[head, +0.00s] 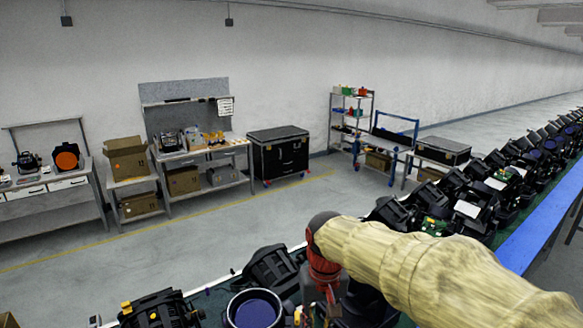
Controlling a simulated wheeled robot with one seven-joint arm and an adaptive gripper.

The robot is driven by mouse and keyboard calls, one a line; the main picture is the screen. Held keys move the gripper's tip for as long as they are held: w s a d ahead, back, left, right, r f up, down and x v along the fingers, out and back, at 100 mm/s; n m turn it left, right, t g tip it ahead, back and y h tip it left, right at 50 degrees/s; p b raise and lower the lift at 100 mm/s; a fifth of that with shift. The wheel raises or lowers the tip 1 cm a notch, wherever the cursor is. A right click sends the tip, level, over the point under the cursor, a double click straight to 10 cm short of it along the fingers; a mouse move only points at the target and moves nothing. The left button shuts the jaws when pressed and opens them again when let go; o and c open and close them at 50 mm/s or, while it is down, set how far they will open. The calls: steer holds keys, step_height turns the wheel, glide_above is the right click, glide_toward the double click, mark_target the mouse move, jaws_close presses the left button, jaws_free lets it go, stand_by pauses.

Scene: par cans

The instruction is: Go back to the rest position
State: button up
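My arm, in a beige fabric cover, reaches in from the lower right of the head view and ends in a red wrist. My gripper (326,296) hangs below this wrist, over the near line of stage-light parts. Its fingertips blend with dark parts at the bottom edge, so I cannot tell whether it is open or holds anything. A round par can with a bluish lens (254,309) stands just left of the gripper. A black light housing (272,268) lies behind that can.
More black light units (160,308) lie at the lower left, and a long row (500,185) runs to the far right beside a blue rail (545,228). Workbenches (205,151), a black wheeled case (279,153) and a shelf rack (352,115) line the wall. The floor between is clear.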

steer(key=s+d+f+m+t+b, duration=0.1)
steer(key=s+d+f+t+b, duration=0.1)
steer(key=s+d+f+b, duration=0.4)
steer(key=s+d+f+t+b, duration=0.2)
steer(key=s+d+f+b, duration=0.4)
steer(key=s+f+b, duration=0.3)
steer(key=s+b, duration=0.4)
steer(key=shift+s+d+f+m+t, duration=0.2)
steer(key=shift+d+f+m+t, duration=0.05)
steer(key=shift+d+m+t, duration=0.15)
steer(key=shift+r, duration=0.1)
steer(key=shift+c, duration=0.3)
